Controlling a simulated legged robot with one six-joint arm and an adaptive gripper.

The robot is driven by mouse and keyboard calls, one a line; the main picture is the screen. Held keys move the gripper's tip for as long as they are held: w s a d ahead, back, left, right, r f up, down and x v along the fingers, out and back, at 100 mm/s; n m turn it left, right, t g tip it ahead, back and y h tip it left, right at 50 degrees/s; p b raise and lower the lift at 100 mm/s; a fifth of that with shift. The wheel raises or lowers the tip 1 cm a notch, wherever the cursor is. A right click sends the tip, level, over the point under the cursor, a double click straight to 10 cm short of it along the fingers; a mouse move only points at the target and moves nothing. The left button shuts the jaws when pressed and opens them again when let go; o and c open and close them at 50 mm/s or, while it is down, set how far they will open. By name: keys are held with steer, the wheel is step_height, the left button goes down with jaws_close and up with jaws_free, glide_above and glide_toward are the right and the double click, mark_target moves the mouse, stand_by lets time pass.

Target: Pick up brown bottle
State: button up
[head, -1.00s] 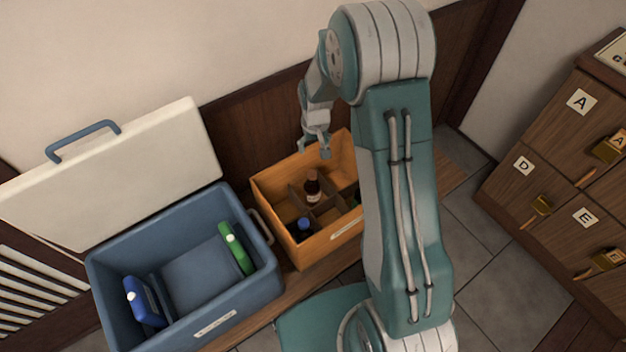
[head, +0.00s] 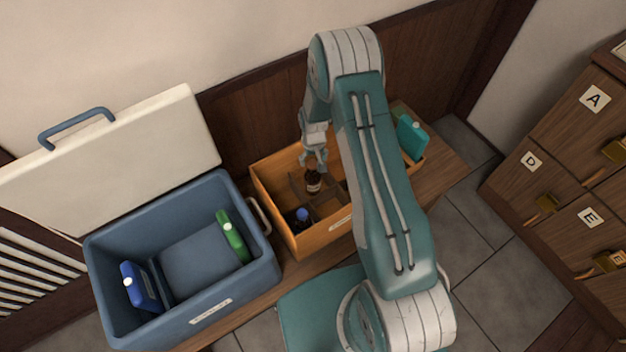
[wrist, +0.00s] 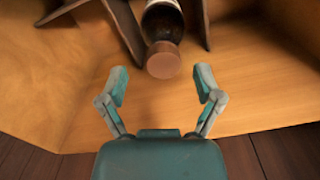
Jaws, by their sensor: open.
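The brown bottle (head: 313,182) stands in a divided section of the orange wooden crate (head: 284,238), with a pale label on its side. In the wrist view the brown bottle (wrist: 163,58) shows its round cap just beyond the fingertips, centred between them. My gripper (head: 314,165) is over the crate, right at the bottle's top in the head view. In the wrist view my gripper (wrist: 162,85) is open and empty, its two fingers spread apart. The bottle's lower part is hidden by the dividers.
A blue-capped bottle (head: 302,216) stands in a nearby section. Thin dividers (wrist: 124,30) flank the brown bottle. A teal container (head: 411,137) is at the crate's right end. An open blue cooler (head: 186,316) stands left. Bare wood floor of the crate lies around the fingers.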

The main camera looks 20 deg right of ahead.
mark_target(313, 178)
step_height(313, 178, down, 2)
steer(key=shift+a+f, duration=0.1)
steer(key=shift+f, duration=0.1)
steer(key=shift+a+f, duration=0.15)
steer(key=shift+f, duration=0.05)
jaws_close()
steer(key=shift+r, duration=0.1)
